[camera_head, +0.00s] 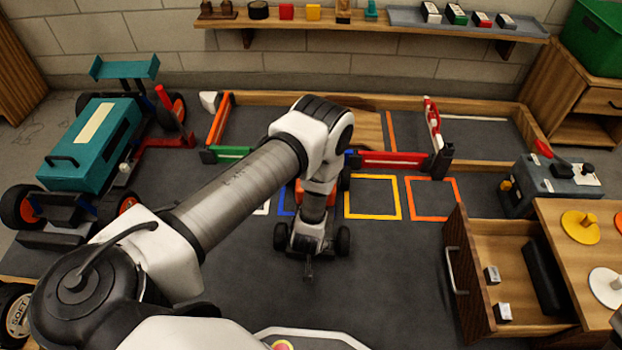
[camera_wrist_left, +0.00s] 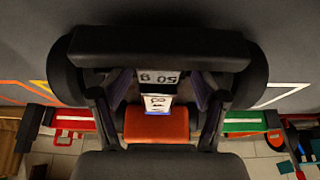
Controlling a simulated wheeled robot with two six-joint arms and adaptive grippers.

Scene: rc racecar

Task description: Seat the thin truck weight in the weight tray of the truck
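The small truck (camera_head: 307,262) with black wheels stands on the dark mat at the middle of the head view, mostly hidden under my left arm. My left gripper (camera_head: 309,236) points down over it. The left wrist view shows the truck's black end (camera_wrist_left: 160,45), an orange part (camera_wrist_left: 157,125) and two white labels. The upper label (camera_wrist_left: 158,78), which seems to read 50 g upside down, lies between the fingers of my left gripper (camera_wrist_left: 160,88). A smaller label (camera_wrist_left: 157,101) sits beside the orange part. Whether the fingers touch the labelled piece is unclear. My right gripper is not in view.
An open drawer (camera_head: 480,262) at right holds two small labelled blocks (camera_head: 492,274) and a black bar. A grey tray (camera_head: 406,17) on the wall shelf holds several labelled blocks. A large teal car (camera_head: 92,145) stands at left. Mat right of the small truck is clear.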

